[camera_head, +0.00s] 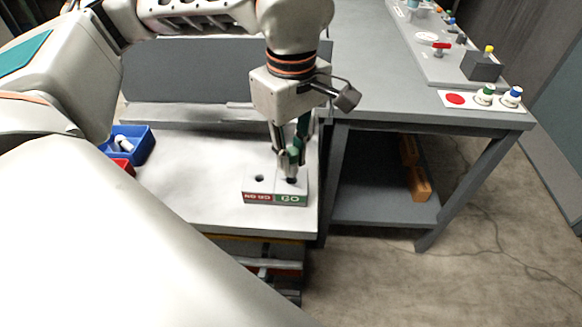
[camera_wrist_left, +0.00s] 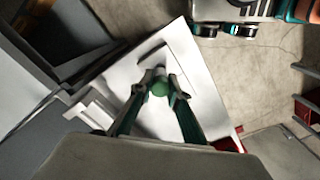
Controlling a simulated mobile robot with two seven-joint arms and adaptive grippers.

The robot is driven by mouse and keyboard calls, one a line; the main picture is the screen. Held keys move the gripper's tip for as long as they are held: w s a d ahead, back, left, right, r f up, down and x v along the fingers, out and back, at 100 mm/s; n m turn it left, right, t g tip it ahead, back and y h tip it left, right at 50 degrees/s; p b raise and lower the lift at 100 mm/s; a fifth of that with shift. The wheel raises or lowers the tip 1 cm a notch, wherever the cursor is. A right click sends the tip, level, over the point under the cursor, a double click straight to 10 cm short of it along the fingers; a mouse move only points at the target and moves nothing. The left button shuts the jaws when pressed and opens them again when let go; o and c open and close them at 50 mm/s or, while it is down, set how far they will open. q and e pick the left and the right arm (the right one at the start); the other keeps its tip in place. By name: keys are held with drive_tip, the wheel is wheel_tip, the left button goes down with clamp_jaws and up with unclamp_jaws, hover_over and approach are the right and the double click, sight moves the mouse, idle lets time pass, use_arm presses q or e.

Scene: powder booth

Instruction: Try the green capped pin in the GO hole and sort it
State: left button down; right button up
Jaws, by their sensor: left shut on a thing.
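The gauge block (camera_head: 272,184) stands on the light worktop, with a red NO GO label at its left and a green GO label at its right. My left gripper (camera_head: 289,165) points down right over the GO side, its fingertips close above the block. It is shut on the green capped pin, whose round green cap (camera_wrist_left: 160,88) shows between the fingers in the left wrist view. The fingers mostly hide the pin in the head view, and I cannot tell how far it sits in the GO hole. The NO GO hole is open and empty. My right gripper is not in view.
A blue bin (camera_head: 143,150) holding white pieces stands at the left of the worktop, with a red bin (camera_head: 124,165) beside it. A grey bench (camera_head: 375,95) at the right carries several small coloured-topped items. The worktop left of the block is clear.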

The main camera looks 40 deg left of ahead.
sight(292, 150)
use_arm(q)
drive_tip(key=shift+r+p, duration=1.05)
drive_tip(key=shift+r, duration=0.7)
drive_tip(key=shift+f, duration=0.1)
